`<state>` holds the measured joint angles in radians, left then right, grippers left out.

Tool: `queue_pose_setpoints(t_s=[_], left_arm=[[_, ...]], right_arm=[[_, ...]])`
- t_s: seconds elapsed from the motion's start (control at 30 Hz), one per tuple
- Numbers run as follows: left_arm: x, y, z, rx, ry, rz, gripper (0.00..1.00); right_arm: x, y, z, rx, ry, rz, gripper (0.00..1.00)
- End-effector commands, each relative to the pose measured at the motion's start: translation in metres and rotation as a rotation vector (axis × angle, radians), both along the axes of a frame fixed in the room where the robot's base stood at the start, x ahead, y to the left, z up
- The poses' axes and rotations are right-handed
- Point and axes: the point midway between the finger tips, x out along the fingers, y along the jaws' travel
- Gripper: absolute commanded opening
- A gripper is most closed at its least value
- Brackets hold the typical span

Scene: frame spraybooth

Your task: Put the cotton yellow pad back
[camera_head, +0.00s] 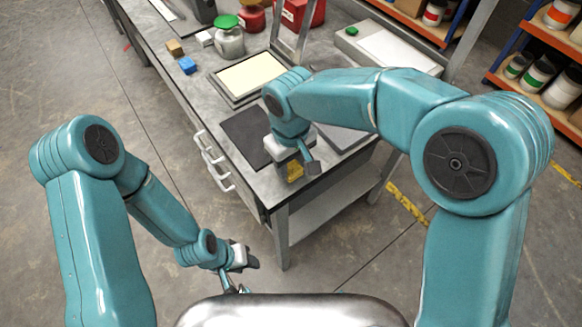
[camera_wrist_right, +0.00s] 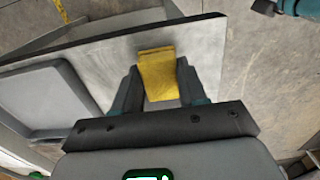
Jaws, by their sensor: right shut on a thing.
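The yellow pad (camera_head: 294,171) is at the front corner of the workbench, below my right gripper (camera_head: 299,167). In the right wrist view the pad (camera_wrist_right: 157,75) sits between the two dark fingers of my right gripper (camera_wrist_right: 160,88), which is shut on it. Its far end lies over the grey bench top near the edge. I cannot tell whether it touches the bench. My left gripper (camera_head: 240,268) hangs low in front of the bench, away from the pad; its jaw opening is not clear.
A grey tray (camera_wrist_right: 45,98) lies left of the pad. Shelves with cans stand right.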

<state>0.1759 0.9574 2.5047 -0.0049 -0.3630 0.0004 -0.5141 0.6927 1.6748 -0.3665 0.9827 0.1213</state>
Motion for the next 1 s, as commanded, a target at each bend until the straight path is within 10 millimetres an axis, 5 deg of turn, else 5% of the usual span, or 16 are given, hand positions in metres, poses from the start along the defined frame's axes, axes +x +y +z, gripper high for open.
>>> queue_pose_setpoints(t_s=[0.17,0.57,0.6,0.67,1.0], left_arm=[[0.0,0.0,0.001,0.0,0.0,0.0,0.43],[0.0,0.0,-0.004,0.0,0.0,0.0,0.43],[0.0,0.0,-0.003,0.0,0.0,0.0,0.43],[0.0,0.0,-0.002,0.0,0.0,0.0,0.43],[0.0,0.0,0.002,0.0,0.0,0.0,0.43]], right_arm=[[-0.001,-0.001,-0.025,-0.002,0.002,-0.002,0.17],[0.0,-0.001,-0.031,0.0,0.0,-0.001,0.17],[0.0,-0.001,-0.03,0.0,0.0,-0.001,0.48],[0.0,-0.001,-0.03,0.0,0.0,-0.001,0.67],[0.0,-0.001,-0.025,-0.001,-0.001,-0.001,0.67]])
